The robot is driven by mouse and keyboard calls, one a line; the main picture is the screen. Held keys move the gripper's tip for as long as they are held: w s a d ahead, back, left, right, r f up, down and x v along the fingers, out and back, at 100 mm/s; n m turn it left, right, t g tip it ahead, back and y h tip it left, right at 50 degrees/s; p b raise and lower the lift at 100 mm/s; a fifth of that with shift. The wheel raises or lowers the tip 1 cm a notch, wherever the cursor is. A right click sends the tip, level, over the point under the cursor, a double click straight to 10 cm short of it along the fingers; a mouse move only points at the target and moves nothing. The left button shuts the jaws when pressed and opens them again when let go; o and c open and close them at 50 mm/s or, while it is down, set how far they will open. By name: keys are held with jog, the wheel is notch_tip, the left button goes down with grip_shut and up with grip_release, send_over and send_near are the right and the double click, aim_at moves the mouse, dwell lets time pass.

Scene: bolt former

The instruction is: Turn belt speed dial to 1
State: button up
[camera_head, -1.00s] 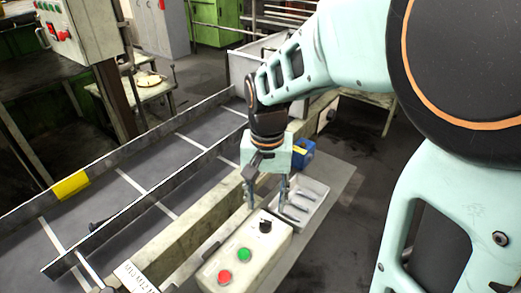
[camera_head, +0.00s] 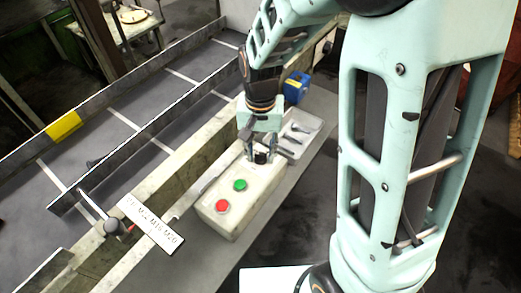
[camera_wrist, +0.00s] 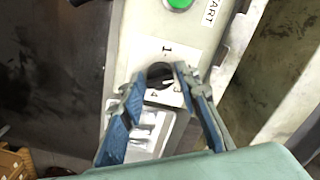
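The belt speed dial is a small black knob (camera_head: 260,157) at the far end of the pale control box (camera_head: 232,200). In the wrist view the dark knob (camera_wrist: 159,72) sits on a white label where 1, 3 and 4 can be read. My gripper (camera_head: 261,151) points down over the knob. In the wrist view my gripper (camera_wrist: 158,79) has one blue finger on each side of the knob, open, with a gap visible at the left finger. Whether the right finger touches is unclear. The knob's pointer direction cannot be made out.
A green button (camera_head: 240,185) and a red button (camera_head: 222,206) sit on the same box. A grey tray (camera_head: 300,130) and a blue-and-yellow part (camera_head: 296,88) lie behind it. The conveyor (camera_head: 120,130) with metal rails runs along the left.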

grip_shut()
jog(key=shift+n, duration=0.3)
jog(key=n+b, duration=0.1)
jog(key=n, duration=1)
jog(key=shift+n, duration=0.3)
dwell(0.4)
jog(key=shift+o, duration=2.4)
grip_release()
